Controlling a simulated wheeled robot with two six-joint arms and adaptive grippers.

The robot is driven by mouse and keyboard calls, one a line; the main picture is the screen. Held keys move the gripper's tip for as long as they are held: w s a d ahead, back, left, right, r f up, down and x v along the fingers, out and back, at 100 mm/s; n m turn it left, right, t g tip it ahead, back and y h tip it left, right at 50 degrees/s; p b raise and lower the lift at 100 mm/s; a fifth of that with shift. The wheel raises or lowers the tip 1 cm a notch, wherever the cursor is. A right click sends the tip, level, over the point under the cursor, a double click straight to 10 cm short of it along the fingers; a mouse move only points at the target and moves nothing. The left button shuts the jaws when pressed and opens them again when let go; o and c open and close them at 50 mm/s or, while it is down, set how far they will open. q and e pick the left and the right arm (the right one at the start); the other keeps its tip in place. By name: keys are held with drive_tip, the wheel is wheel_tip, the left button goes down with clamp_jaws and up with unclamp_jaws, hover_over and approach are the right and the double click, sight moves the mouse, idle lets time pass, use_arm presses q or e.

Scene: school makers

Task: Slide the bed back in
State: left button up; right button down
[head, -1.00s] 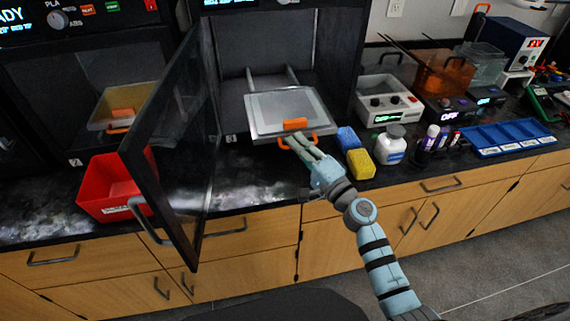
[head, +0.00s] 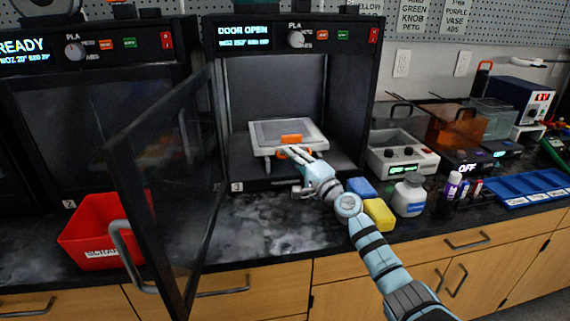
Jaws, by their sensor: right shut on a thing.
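The bed (head: 282,132) is a pale plate with a grey top and an orange front piece, inside the open printer (head: 341,105). The rails under the bed are hidden. My left gripper is not in view.
A red scrap bin (head: 95,235) stands left, partly behind the open door. Blue and yellow sponges (head: 379,215), a white jar (head: 409,195) and a grey control box (head: 398,158) are right of my gripper. The counter in front of the printer is clear.

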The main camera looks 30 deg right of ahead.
drive_tip(key=shift+d+r, duration=0.1)
drive_tip(key=shift+r, duration=0.15)
drive_tip(key=c, duration=1.7)
unclamp_jaws()
drive_tip(key=shift+w+f, duration=0.15)
drive_tip(key=shift+f, duration=0.1)
drive_tip(key=s, duration=0.5)
drive_tip(key=s+f, duration=0.1)
drive_tip(key=s, duration=0.1)
drive_tip(key=shift+s+d+f, duration=0.1)
drive_tip(key=shift+s+d, duration=0.1)
drive_tip(key=shift+d, duration=0.05)
